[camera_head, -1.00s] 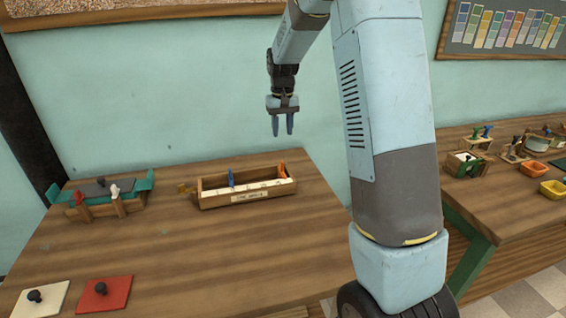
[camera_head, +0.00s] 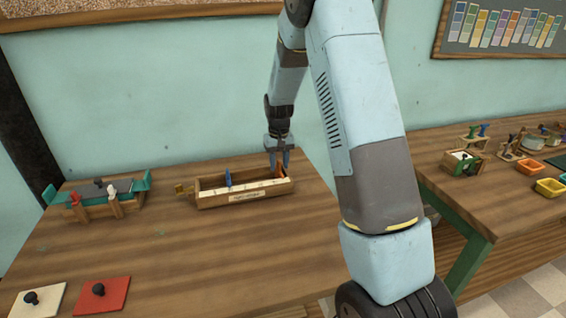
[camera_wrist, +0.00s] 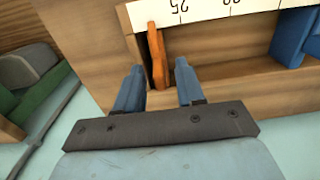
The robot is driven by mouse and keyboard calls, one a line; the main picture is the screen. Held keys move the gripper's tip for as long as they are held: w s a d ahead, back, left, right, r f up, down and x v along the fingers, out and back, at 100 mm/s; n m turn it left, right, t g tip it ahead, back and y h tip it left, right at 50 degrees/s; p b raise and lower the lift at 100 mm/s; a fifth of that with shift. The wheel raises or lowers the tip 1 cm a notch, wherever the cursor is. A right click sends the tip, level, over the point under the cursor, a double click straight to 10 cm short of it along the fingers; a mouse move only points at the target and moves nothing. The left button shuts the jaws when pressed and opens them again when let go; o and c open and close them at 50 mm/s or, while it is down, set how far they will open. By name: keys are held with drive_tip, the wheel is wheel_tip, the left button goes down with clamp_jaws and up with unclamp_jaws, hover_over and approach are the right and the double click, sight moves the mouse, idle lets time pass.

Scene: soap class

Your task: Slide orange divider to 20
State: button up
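The wooden box (camera_head: 245,200) with a white number strip stands on the left table. The orange divider (camera_wrist: 157,58) is at the box's right end in the head view, near the 25 mark (camera_wrist: 178,6) in the wrist view. The blue divider (camera_head: 228,177) stands further left along the box and shows at the right of the wrist view (camera_wrist: 292,40). My gripper (camera_head: 279,160) is open at the box's right end. In the wrist view its fingertips (camera_wrist: 157,72) lie on either side of the orange divider's near end, with gaps visible. Contact is not visible.
A wooden stand with teal ends (camera_head: 105,202) is left of the box. A white board (camera_head: 35,299) and a red board (camera_head: 102,295) with black knobs lie at the front left. A second table on the right holds coloured trays (camera_head: 550,187).

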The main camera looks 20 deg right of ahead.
drive_tip(key=shift+c, duration=0.4)
clamp_jaws()
